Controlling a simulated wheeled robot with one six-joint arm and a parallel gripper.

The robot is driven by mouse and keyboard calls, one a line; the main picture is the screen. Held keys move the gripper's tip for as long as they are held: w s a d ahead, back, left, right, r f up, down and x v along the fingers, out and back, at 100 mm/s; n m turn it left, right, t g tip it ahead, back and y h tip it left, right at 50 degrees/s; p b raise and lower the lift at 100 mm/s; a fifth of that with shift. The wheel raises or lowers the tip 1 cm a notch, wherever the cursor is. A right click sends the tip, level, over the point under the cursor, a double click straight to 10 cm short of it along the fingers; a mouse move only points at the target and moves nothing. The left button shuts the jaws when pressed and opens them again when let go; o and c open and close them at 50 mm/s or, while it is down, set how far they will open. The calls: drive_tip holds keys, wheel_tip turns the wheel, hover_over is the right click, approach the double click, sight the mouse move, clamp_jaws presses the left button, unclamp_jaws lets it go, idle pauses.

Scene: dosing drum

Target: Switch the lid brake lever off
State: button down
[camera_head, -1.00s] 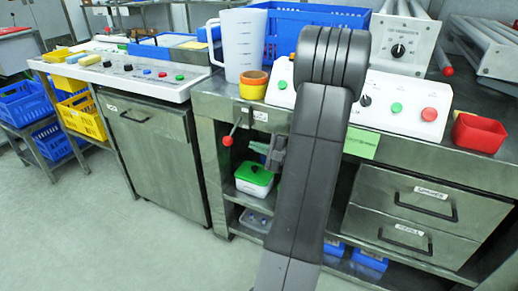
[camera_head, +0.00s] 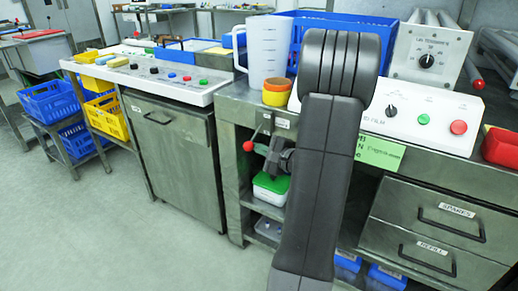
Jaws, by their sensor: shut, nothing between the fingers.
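The brake lever (camera_head: 248,146) has a red ball knob on a thin rod. It sticks out at the front edge of the steel bench, below a small white label (camera_head: 282,123), and slants down to the left. My gripper (camera_head: 265,150) is dark, shut and empty. It appears just right of the red knob, in front of the open shelf. I cannot tell whether it touches the lever. My own arm fills the middle of the view and hides part of the bench front. The writing on the small label is too small to read.
A green-lidded box (camera_head: 271,188) sits on the shelf below. An orange tape roll (camera_head: 276,92) and a clear jug (camera_head: 266,50) stand on the bench above. A grey cabinet (camera_head: 175,160) is to the left. The floor (camera_head: 130,235) at front left is clear.

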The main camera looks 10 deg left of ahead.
drive_tip(key=shift+s+a+r+m+p, duration=0.15)
drive_tip(key=shift+r+m+p, duration=0.25)
drive_tip(key=shift+p, duration=0.4)
drive_tip(key=r+p, duration=0.1)
drive_tip(key=m+p, duration=0.1)
drive_tip(key=p, duration=0.1)
drive_tip(key=shift+s+r+m+g, duration=0.3)
drive_tip(key=shift+s+r+g, duration=0.05)
drive_tip(key=shift+s+g, duration=0.05)
drive_tip(key=r+m+p, duration=0.1)
drive_tip(key=m+p, duration=0.1)
drive_tip(key=p, duration=0.1)
drive_tip(key=r+m+g+p, duration=0.1)
drive_tip(key=r+m+p, duration=0.1)
drive_tip(key=p, duration=0.2)
drive_tip(key=r+m+g+p, duration=0.1)
drive_tip(key=r+m+p, duration=0.1)
drive_tip(key=p, duration=0.2)
drive_tip(key=shift+s+a, duration=0.2)
drive_tip(key=shift+s, duration=0.1)
drive_tip(key=shift+w+r, duration=0.1)
drive_tip(key=shift+r, duration=0.05)
wheel_tip(320, 180, down, 5)
drive_tip(key=b, duration=0.4)
drive_tip(key=r+p+v, duration=0.1)
drive_tip(key=v, duration=0.9)
drive_tip(key=shift+w+p, duration=0.25)
drive_tip(key=shift+p, duration=0.05)
